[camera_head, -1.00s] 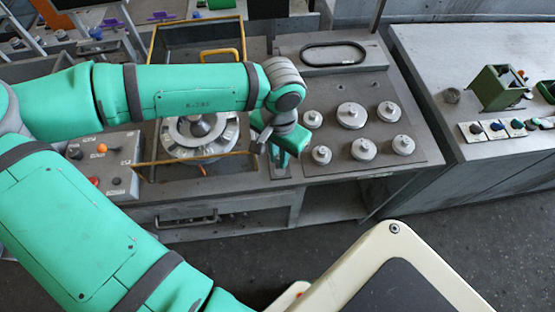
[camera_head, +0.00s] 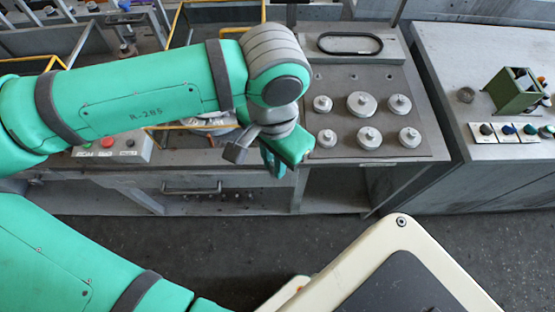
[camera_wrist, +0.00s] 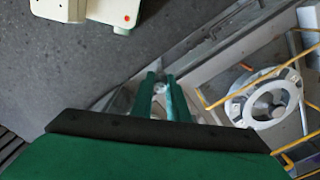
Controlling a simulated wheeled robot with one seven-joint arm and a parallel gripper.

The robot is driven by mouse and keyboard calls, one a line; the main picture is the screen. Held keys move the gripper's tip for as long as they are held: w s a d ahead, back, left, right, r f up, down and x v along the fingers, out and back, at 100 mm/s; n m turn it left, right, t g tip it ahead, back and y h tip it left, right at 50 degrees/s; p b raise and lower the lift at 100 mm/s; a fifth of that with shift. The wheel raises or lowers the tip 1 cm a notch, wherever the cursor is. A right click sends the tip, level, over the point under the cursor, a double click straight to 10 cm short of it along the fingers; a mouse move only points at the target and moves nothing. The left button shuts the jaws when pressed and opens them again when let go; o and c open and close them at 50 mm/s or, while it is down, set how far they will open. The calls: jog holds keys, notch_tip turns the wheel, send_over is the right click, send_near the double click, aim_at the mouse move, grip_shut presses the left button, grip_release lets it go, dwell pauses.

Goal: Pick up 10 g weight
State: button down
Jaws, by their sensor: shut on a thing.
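My gripper (camera_head: 272,165) hangs at the front edge of the bench, left of the weights, with its fingers partly hidden by the wrist. In the wrist view its two green fingers (camera_wrist: 160,80) are close together on a small pale piece (camera_wrist: 160,89). That piece may be the 10 g weight; no marking is readable and it is mostly hidden. Several round silver weights with knobs stand in two rows on a dark plate (camera_head: 432,150), among them a front left one (camera_head: 326,138) and a large back middle one (camera_head: 361,104). My gripper is apart from these.
A ring-shaped housing (camera_wrist: 262,103) with yellow bars (camera_wrist: 255,75) lies beside the gripper in the wrist view. A black oval loop (camera_head: 350,43) lies behind the weights. A green box-like part (camera_head: 515,90) stands on the right bench (camera_head: 440,60).

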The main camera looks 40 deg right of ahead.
jog(key=shift+w+r, duration=0.1)
jog(key=shift+r, duration=1.65)
